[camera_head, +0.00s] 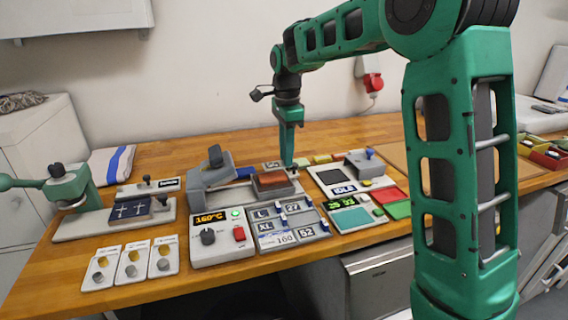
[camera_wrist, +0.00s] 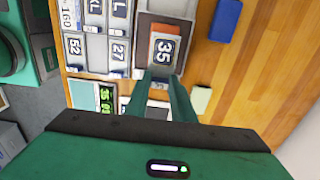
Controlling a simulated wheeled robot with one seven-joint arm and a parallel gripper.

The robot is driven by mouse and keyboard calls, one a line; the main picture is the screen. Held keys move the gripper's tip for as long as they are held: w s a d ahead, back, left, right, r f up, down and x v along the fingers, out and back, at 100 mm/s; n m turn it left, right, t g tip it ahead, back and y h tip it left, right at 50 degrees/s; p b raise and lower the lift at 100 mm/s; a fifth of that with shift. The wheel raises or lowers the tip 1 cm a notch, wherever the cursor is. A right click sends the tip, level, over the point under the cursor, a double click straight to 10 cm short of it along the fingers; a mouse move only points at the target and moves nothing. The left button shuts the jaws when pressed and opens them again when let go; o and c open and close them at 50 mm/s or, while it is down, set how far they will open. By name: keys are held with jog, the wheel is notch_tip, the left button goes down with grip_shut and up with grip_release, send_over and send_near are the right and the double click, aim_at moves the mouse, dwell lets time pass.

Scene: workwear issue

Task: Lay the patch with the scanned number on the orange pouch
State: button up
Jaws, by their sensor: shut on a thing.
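The orange pouch (camera_head: 272,182) lies on the dark plate of the heat press. In the wrist view, the orange pouch (camera_wrist: 168,28) shows only as a narrow strip above and beside the patch. My gripper (camera_head: 288,163) points down just behind the pouch in the head view. In the wrist view, my gripper (camera_wrist: 162,78) is shut on a patch marked 35 (camera_wrist: 163,50), which overlaps the pouch. I cannot tell whether the patch touches it. A green-digit display (camera_wrist: 107,98) appears to begin with 35; its digits are too small to be sure.
The press's lever head (camera_head: 210,170) stands left of the plate, above a control box reading 160°C (camera_head: 210,219). A tray of marked patches (camera_head: 286,227) is in front. A blue block (camera_wrist: 225,20) and a cream block (camera_wrist: 200,98) lie on bare wood.

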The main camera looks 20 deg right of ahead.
jog(key=shift+d+f, duration=0.1)
jog(key=shift+f, duration=1.45)
jog(key=shift+f, duration=0.1)
jog(key=o, duration=1)
notch_tip(320, 180, up, 12)
jog(key=shift+r, duration=0.15)
jog(key=s+d+f+n, duration=0.2)
jog(key=s+d+n, duration=0.1)
jog(key=s+d, duration=0.7)
jog(key=s+d+f+n, duration=0.2)
jog(key=s+f+n, duration=0.1)
jog(key=s, duration=0.7)
jog(key=s+d+f+n, duration=0.2)
jog(key=s+f, duration=0.3)
jog(key=s, duration=0.4)
jog(key=s+d+f+n, duration=0.3)
jog(key=s+f, duration=0.1)
jog(key=s, duration=0.6)
jog(key=shift+s+f+n, duration=0.3)
jog(key=shift+s+f, duration=0.05)
